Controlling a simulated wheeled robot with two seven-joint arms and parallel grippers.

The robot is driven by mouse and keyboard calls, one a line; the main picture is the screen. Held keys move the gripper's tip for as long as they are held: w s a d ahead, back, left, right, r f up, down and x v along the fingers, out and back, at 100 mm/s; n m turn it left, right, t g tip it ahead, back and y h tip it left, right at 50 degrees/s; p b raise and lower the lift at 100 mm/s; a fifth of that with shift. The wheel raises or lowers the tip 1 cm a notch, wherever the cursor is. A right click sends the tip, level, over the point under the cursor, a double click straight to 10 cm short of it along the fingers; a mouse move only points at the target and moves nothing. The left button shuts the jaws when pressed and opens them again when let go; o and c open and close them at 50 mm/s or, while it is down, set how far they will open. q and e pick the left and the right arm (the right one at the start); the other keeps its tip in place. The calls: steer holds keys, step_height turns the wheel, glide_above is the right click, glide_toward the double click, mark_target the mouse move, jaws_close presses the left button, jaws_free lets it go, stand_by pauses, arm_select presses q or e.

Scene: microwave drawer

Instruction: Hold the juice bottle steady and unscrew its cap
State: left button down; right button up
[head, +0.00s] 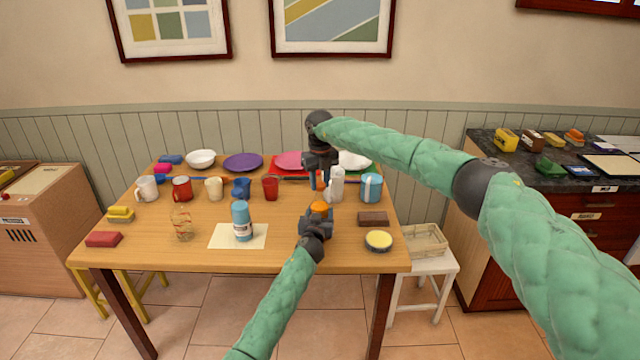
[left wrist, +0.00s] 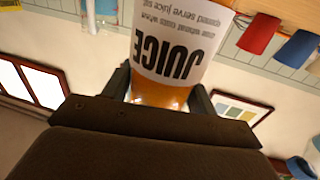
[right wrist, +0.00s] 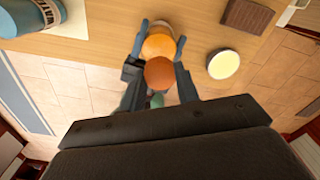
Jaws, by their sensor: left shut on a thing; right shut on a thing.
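The juice bottle (head: 320,207) stands upright above the front right part of the table, orange near its top. My left gripper (head: 318,220) is shut around it. In the left wrist view the bottle's JUICE label (left wrist: 172,45) appears upside down between the fingers. My right gripper (head: 320,182) is directly above the bottle, pointing down and shut on an orange cap. In the right wrist view the cap (right wrist: 160,73) is between its fingers, with the bottle's orange top (right wrist: 158,46) behind it. The head view shows a gap between cap and bottle.
A white bottle (head: 336,184) stands close behind the grippers. A blue water bottle (head: 241,222) stands on a paper mat to the left. A brown block (head: 373,218) and a round yellow-topped tin (head: 378,240) lie to the right. Cups and plates fill the back.

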mark_target(320, 184)
steer(key=shift+r, duration=0.1)
steer(key=shift+r, duration=1.9)
arm_select(q)
steer(key=shift+c, duration=1.9)
jaws_free()
